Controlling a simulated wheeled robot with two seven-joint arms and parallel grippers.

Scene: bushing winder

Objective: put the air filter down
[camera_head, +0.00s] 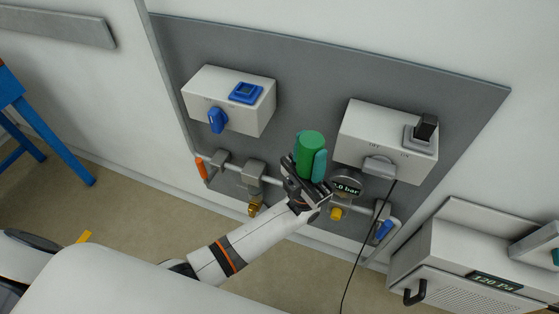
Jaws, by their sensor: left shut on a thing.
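The air filter appears as a green cylinder (311,150) near the middle of the head view, in front of the grey wall panel. My left gripper (307,178) is shut on it, with its dark fingers around the lower part. The filter stands roughly upright, a little tilted, above the gripper. Its lower end is hidden by the fingers. I cannot tell whether it touches the pipework behind. My right gripper is not in view.
The grey panel (300,60) carries a left control box (260,108) with blue switches, a right box (360,130) with a black switch, and a pipe with valves and a pressure gauge (346,188). A black cable (362,245) hangs down. A white cabinet (450,250) stands at lower right.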

